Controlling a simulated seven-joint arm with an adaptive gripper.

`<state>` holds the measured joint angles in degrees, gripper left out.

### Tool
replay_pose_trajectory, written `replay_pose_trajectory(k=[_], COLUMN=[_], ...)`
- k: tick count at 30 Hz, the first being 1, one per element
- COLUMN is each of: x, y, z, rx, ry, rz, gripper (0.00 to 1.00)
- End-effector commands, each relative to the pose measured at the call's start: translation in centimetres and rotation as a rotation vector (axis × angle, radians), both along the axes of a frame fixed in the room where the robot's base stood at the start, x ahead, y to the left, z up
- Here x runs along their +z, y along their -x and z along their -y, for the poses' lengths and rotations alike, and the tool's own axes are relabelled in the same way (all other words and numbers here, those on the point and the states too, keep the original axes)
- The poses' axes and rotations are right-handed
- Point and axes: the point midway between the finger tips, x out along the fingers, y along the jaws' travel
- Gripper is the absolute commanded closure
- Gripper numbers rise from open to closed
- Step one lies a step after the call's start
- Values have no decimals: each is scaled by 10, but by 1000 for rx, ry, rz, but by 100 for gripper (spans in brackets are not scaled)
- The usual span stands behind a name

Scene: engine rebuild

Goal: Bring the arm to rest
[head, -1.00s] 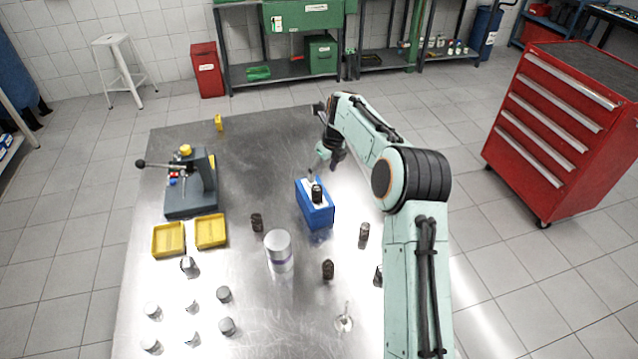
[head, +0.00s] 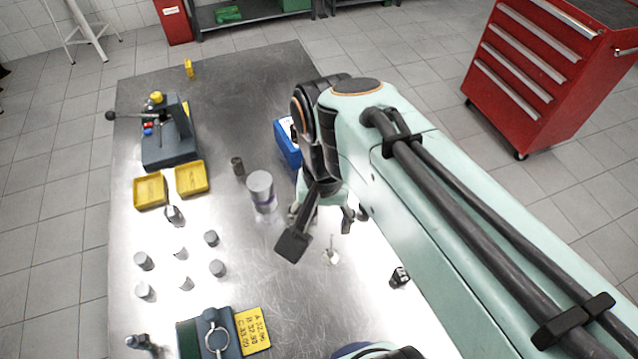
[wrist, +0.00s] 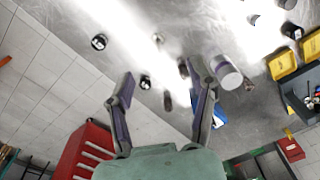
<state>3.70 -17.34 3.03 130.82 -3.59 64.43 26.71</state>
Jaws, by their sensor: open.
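My gripper (head: 322,218) hangs over the right part of the steel workbench (head: 262,325) in the head view, partly hidden by my own wrist and arm. In the wrist view both fingers of my gripper (wrist: 160,72) are spread wide with nothing between them. The blue block (head: 287,143) is mostly hidden behind my arm in the head view. It also shows beside the right finger in the wrist view (wrist: 220,120). A silver cylinder with a purple band (head: 261,187) stands upright left of my gripper, apart from it.
Yellow trays (head: 192,179) and a lever press (head: 170,148) stand at the left. Several small grey cylinders (head: 217,268) stand front left. A clamp fixture (head: 212,335) and yellow number card (head: 253,331) lie at the front. A red drawer cabinet (head: 530,75) stands beyond the bench at right.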

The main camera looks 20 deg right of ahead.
Motion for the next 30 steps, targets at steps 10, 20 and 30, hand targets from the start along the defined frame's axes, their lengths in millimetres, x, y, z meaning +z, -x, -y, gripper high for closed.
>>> replay_pose_trajectory(k=[10,20,30], x=[-29,-29,-28], y=[83,82,82], z=[-11,-10,-10], rx=[534,532,530], ry=[-48,-47,-48], rz=[-24,-25,-25], gripper=[44,44,44])
